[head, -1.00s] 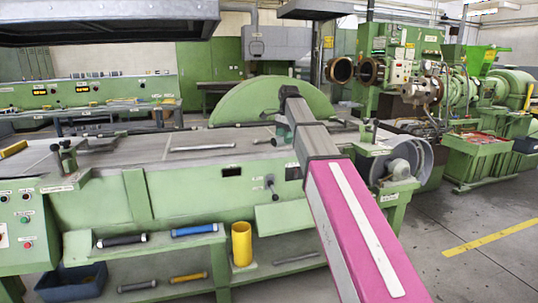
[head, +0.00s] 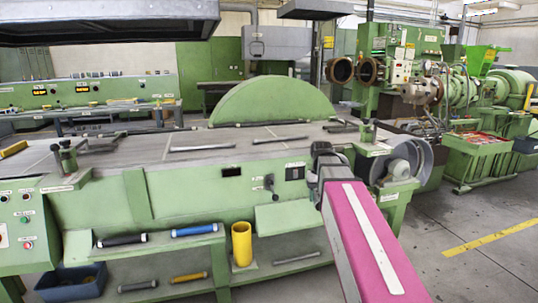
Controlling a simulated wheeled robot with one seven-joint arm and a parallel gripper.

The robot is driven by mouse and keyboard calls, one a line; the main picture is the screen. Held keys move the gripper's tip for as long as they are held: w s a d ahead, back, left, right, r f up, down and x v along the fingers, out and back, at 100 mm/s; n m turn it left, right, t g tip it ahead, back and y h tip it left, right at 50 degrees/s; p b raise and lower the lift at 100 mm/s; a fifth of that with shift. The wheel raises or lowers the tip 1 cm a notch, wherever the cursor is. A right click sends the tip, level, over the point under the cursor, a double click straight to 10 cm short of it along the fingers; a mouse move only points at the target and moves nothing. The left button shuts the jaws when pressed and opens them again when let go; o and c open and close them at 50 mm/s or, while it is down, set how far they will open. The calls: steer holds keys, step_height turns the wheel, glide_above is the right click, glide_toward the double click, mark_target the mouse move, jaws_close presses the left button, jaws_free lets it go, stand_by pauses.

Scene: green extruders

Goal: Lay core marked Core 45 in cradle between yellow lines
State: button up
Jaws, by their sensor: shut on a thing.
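My arm's pink link (head: 372,240) rises from the lower right, and its dark far joint (head: 325,158) sits in front of the bench's right part. My gripper's fingers and whatever they hold do not show. A long green bench (head: 165,195) carries a grey rod (head: 202,148) on its top. A black core with pale ends (head: 122,240) and a blue core (head: 194,231) lie on its upper shelf. Several thinner rods lie on the lower shelf, one with a yellow middle (head: 188,277). No Core 45 marking is legible, and I cannot pick out a cradle between yellow lines.
A green half-disc (head: 273,101) stands behind the bench. Extruder machines (head: 440,85) stand at right. A yellow line (head: 490,237) marks open floor at right.

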steer(key=s+f, duration=0.8)
steer(key=f, duration=0.2)
steer(key=shift+w+r, duration=0.1)
steer(key=shift+r, duration=0.05)
